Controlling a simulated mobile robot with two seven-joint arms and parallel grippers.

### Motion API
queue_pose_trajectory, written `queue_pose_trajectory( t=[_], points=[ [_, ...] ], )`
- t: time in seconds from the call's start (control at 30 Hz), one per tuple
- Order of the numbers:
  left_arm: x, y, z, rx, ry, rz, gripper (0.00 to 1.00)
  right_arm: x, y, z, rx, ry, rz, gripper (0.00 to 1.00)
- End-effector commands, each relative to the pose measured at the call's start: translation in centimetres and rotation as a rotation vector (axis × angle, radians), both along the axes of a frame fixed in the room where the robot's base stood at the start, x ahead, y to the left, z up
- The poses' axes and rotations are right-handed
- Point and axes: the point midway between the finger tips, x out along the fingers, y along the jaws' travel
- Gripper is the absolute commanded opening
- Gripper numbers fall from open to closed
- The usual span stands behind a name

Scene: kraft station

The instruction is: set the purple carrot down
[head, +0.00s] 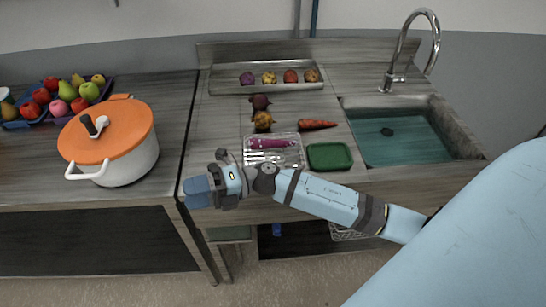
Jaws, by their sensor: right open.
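My right gripper (196,191) is at the counter's front left corner, to the left of and nearer than the tray. It is open, with nothing visible in it, and apart from the carrot. My right forearm passes in front of the tray's near edge. My left gripper is not in view.
A green tray (330,156) sits right of the clear tray, with an orange carrot (317,125) behind it. Beets (260,102) lie nearby. A white pot (128,168) with an orange lid (120,125) stands left. The sink (405,135) is right.

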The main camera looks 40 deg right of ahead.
Motion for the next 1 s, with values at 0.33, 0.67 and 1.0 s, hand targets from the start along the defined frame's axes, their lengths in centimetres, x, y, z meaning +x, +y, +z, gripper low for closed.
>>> queue_pose_trajectory(
  t=[0.33, 0.67, 1.0],
  points=[
    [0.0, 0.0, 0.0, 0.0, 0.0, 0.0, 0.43, -5.8, -7.3, -14.1, 0.736, 1.19, -0.787, 0.59],
    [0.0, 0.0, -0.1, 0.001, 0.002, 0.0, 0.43, -15.1, -9.1, -22.8, 0.914, 1.76, -1.073, 0.59],
    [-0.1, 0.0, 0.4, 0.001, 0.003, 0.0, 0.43, -15.2, -9.1, -22.3, 0.914, 1.768, -1.077, 0.59]
  ],
)
